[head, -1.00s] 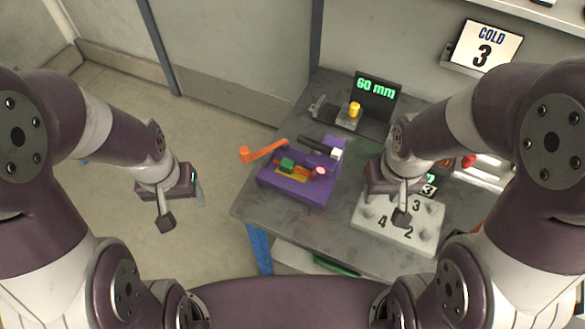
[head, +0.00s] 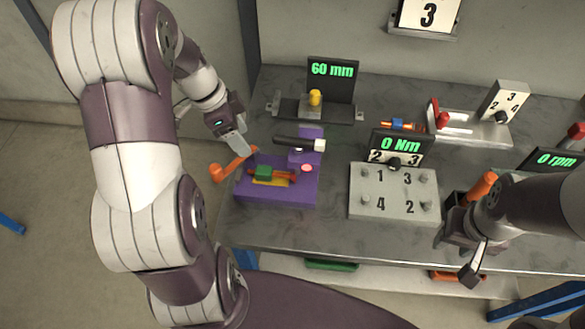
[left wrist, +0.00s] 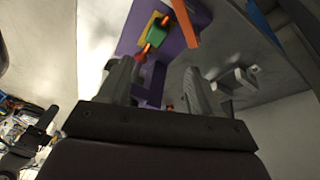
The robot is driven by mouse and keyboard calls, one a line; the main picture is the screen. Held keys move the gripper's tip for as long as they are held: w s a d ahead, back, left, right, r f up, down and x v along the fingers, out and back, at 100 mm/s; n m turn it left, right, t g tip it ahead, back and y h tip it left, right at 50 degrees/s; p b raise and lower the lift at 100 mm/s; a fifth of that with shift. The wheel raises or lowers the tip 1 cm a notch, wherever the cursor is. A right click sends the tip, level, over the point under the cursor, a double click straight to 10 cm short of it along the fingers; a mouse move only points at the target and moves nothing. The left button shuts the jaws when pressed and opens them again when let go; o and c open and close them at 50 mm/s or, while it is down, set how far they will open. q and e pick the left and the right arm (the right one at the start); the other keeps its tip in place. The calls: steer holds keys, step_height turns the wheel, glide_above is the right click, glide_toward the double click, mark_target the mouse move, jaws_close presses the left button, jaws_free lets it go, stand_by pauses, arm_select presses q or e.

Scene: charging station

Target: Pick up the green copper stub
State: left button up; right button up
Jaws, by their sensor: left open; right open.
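The green block (head: 263,172) sits on a copper-orange rod in the purple fixture (head: 300,192), at the left of the table; I take this as the green copper stub. In the left wrist view the green block (left wrist: 153,35) and purple fixture (left wrist: 188,32) show beyond the fingers. My left gripper (head: 236,146) is open and empty, above and behind the fixture's left side, apart from the stub; its fingers also show in the left wrist view (left wrist: 158,85). My right gripper (head: 470,258) is open at the table's front right, far from the stub.
An orange lever (head: 232,165) sticks out left of the fixture, near my left gripper. A black handle (head: 295,142) lies behind the stub. A numbered grey plate (head: 394,192) stands to the right. The 60 mm display (head: 332,72) is at the back.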

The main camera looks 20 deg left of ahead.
arm_select(q)
steer(key=m, duration=0.4)
glide_above(269, 170)
steer(key=a, duration=0.2)
steer(key=shift+h, duration=0.3)
step_height(269, 170, down, 6)
steer(key=shift+s+a+r, duration=0.1)
steer(key=shift+s, duration=0.05)
steer(key=x, duration=0.5)
steer(key=shift+s+p, duration=0.25)
steer(key=shift+p, duration=0.15)
steer(key=shift+w+f, duration=0.1)
steer(key=shift+f, duration=0.35)
steer(key=c, duration=1.1)
